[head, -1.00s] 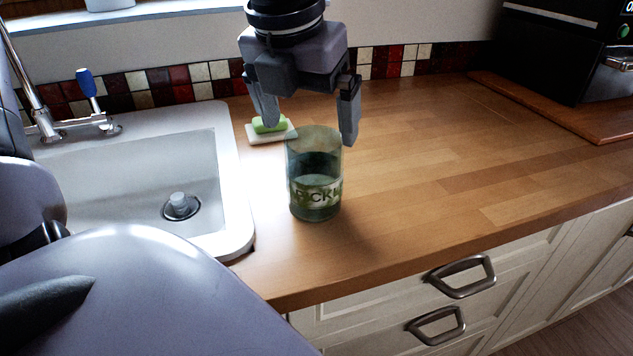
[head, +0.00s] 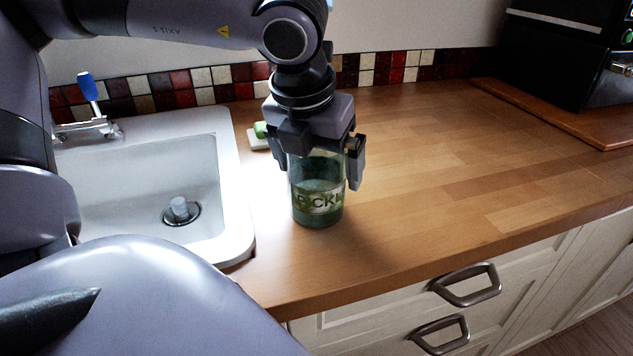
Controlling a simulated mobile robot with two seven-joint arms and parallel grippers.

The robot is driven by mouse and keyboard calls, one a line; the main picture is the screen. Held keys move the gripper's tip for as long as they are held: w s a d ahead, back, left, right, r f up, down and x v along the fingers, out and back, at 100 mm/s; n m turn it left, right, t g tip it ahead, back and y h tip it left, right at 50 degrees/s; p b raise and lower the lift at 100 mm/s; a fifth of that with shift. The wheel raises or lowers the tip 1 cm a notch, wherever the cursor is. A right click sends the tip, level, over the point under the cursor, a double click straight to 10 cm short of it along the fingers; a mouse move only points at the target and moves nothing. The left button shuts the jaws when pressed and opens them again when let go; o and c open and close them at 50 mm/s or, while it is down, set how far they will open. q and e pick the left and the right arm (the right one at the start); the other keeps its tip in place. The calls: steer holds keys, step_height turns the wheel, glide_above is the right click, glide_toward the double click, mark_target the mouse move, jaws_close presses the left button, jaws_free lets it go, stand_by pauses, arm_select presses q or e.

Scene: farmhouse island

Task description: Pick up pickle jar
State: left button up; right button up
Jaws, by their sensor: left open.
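The pickle jar (head: 317,200) is a greenish glass jar with a pale label. It stands upright on the wooden worktop, right of the sink. My left gripper (head: 317,176) is open above it, pointing down, with its fingers around the jar's upper part, one on each side. The jar's rim is hidden behind the gripper. I cannot tell whether the fingers touch the glass. My right gripper is not in view.
A white sink (head: 236,190) with a blue-handled tap (head: 88,92) is on the left. A green sponge (head: 260,130) on a pale dish sits behind the jar. A black appliance (head: 560,50) stands on a board (head: 560,115) at back right. The worktop (head: 440,160) right of the jar is clear.

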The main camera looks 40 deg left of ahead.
arm_select(q)
steer(key=c, duration=1)
step_height(320, 180, up, 20)
steer(key=shift+r+p, duration=0.1)
steer(key=shift+p, duration=1.15)
